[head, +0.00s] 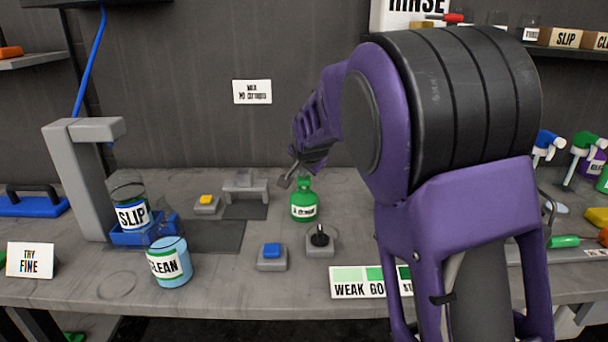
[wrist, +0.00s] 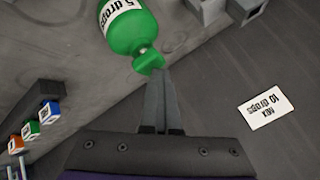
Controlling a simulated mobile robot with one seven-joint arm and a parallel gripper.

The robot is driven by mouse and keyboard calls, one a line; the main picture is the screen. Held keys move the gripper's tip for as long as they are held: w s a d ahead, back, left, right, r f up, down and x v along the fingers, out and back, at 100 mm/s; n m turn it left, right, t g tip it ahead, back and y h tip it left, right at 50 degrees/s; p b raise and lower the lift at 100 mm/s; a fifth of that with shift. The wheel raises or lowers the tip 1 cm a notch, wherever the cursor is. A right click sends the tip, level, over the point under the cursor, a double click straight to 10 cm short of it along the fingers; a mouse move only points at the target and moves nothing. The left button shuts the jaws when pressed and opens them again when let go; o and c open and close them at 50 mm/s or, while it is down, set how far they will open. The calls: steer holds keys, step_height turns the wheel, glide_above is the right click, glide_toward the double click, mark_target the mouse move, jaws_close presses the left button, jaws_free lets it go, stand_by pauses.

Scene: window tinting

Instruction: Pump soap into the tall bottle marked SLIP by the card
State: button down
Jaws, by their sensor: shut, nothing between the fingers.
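The tall clear bottle marked SLIP (head: 132,216) stands upright in a blue holder (head: 122,239) under a grey stand's arm at the left. The green soap bottle (head: 303,210) stands upright mid-table; in the wrist view its label reads "5 drops" (wrist: 122,8). My gripper (head: 284,184) is shut and empty, beside the green bottle's top. In the wrist view the fingertips (wrist: 160,74) overlap the green pump head (wrist: 149,62); I cannot tell if they touch.
A blue cup marked CLEAN (head: 170,264) stands in front of the SLIP bottle. Blue (head: 272,251) and yellow (head: 206,200) buttons and a black knob (head: 319,236) sit around the green bottle. A wall card (wrist: 266,108) hangs behind. Spray bottles (head: 582,150) stand right.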

steer(key=shift+f, duration=0.15)
steer(key=shift+r+p, duration=0.8)
steer(key=shift+r, duration=0.55)
steer(key=shift+r+p, duration=1.6)
steer(key=shift+r, duration=0.95)
step_height(320, 180, up, 4)
steer(key=p, duration=0.2)
glide_above(303, 181)
steer(key=shift+w, duration=0.1)
steer(key=shift+f, duration=0.15)
step_height(303, 181, down, 9)
steer(key=b, duration=0.6)
